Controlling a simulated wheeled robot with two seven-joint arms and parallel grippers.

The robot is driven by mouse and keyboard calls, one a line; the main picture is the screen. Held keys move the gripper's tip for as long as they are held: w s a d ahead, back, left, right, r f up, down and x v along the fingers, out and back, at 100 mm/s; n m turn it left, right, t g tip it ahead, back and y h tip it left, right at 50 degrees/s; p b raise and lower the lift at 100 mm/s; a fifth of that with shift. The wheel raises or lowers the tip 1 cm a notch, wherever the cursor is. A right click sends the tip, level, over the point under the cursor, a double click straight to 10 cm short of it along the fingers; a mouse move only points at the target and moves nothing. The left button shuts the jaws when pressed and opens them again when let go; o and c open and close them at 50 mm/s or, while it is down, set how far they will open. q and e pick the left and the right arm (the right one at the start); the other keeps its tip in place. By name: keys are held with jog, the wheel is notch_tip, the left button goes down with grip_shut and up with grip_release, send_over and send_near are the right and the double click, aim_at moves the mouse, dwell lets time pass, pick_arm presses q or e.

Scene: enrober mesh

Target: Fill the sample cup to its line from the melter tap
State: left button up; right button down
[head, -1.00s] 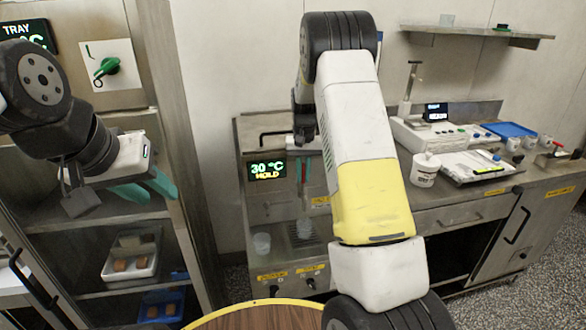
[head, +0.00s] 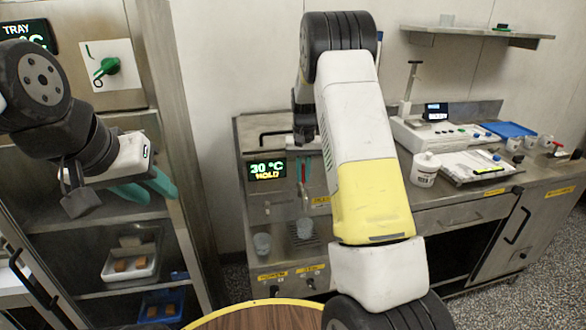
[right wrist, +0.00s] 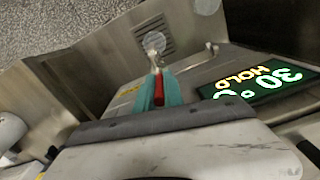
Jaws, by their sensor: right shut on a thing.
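The melter front shows a lit display (head: 267,169) reading 30 °C HOLD. My right gripper (head: 304,170) has its green fingers shut on the red tap handle, also seen in the right wrist view (right wrist: 158,90). The metal tap (right wrist: 154,43) points down over a grille. A translucent cup (head: 305,228) stands upright on the grille below the tap. A second translucent cup (head: 262,243) stands to its left. The fill line and cup contents are too small to make out. My left gripper (head: 146,190) is open and empty before the shelf rack.
The counter at right holds a white labelled tub (head: 425,170), a scale (head: 430,130), a blue tray (head: 508,130) and several small cups. The rack at left holds trays (head: 131,265) with brown pieces. A round wooden top (head: 262,318) is at the bottom.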

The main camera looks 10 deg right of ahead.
jog(key=shift+d+f+y, duration=0.15)
jog(key=shift+d+y, duration=0.65)
jog(key=shift+y, duration=0.45)
jog(key=shift+d+f+y, duration=0.15)
jog(key=shift+d+y, duration=0.6)
jog(key=shift+y, duration=0.5)
jog(key=c, duration=1.5)
grip_release()
jog(key=shift+o, duration=0.2)
jog(key=v, duration=0.7)
jog(key=shift+r, duration=0.4)
jog(key=shift+w+d, duration=0.1)
